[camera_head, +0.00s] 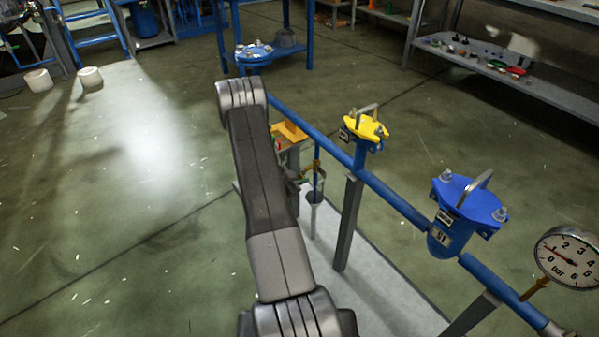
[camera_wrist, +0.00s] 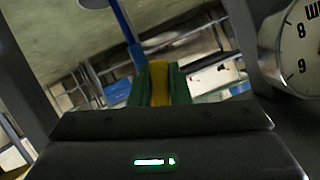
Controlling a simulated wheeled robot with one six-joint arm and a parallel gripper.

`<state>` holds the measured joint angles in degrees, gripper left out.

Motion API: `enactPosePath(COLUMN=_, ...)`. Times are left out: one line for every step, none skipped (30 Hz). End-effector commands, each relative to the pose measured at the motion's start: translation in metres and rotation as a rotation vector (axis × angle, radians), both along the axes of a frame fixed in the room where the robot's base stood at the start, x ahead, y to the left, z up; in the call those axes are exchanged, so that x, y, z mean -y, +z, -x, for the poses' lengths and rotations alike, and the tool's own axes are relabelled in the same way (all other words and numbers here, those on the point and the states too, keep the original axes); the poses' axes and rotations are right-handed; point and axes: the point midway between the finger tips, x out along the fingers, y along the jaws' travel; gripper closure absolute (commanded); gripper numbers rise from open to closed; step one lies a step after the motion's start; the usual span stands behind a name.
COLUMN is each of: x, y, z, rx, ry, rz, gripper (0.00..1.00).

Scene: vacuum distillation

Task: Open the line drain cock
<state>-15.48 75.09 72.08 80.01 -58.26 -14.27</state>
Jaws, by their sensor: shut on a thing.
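In the wrist view, the green pads of my gripper (camera_wrist: 160,68) are shut on a narrow yellow piece (camera_wrist: 159,88), which looks like the handle of the line drain cock. The cock's body and how far its handle is turned cannot be made out. In the head view, my arm runs up the middle and hides most of my gripper. Just right of the arm, a small brass-coloured fitting (camera_head: 316,165) hangs below the blue pipe line (camera_head: 393,199), with a small vessel under it.
A yellow-topped housing (camera_head: 366,126) and a blue-topped housing (camera_head: 468,198) sit on the pipe. A pressure gauge (camera_head: 568,257) stands at the right. A gauge face (camera_wrist: 297,48) is close on the right in the wrist view. Grey posts stand near my arm; open floor lies left.

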Motion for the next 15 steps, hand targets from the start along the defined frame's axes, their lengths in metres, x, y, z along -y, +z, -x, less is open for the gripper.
enactPosePath(x=0.0004, y=0.0008, z=0.0016, rx=-0.023, ry=0.0, rz=0.013, gripper=1.0)
enactPosePath(x=0.0008, y=0.0002, z=0.0022, rx=-0.036, ry=0.001, rz=0.022, gripper=1.0)
enactPosePath(x=0.0013, y=-0.0003, z=0.0031, rx=-0.052, ry=0.001, rz=0.033, gripper=1.0)
enactPosePath(x=0.0017, y=-0.0006, z=0.0037, rx=-0.063, ry=0.001, rz=0.04, gripper=1.0)
enactPosePath(x=0.002, y=-0.001, z=0.0043, rx=-0.072, ry=0.0, rz=0.046, gripper=1.0)
enactPosePath(x=0.0022, y=-0.0012, z=0.0047, rx=-0.084, ry=0.001, rz=0.054, gripper=1.0)
enactPosePath(x=0.0025, y=-0.0014, z=0.005, rx=-0.092, ry=0.001, rz=0.059, gripper=1.0)
enactPosePath(x=0.0027, y=-0.0015, z=0.0053, rx=-0.099, ry=0.002, rz=0.064, gripper=1.0)
enactPosePath(x=0.0029, y=-0.0017, z=0.0056, rx=-0.107, ry=0.002, rz=0.069, gripper=1.0)
enactPosePath(x=0.0032, y=-0.0018, z=0.0058, rx=-0.111, ry=0.001, rz=0.073, gripper=1.0)
enactPosePath(x=0.0033, y=-0.002, z=0.006, rx=-0.115, ry=0.001, rz=0.076, gripper=1.0)
enactPosePath(x=0.0034, y=-0.0022, z=0.0063, rx=-0.12, ry=0.001, rz=0.079, gripper=1.0)
enactPosePath(x=0.0035, y=-0.0024, z=0.0065, rx=-0.122, ry=0.002, rz=0.081, gripper=1.0)
enactPosePath(x=0.0037, y=-0.0025, z=0.0066, rx=-0.125, ry=0.001, rz=0.083, gripper=1.0)
enactPosePath(x=0.0037, y=-0.0026, z=0.0067, rx=-0.127, ry=0.001, rz=0.084, gripper=1.0)
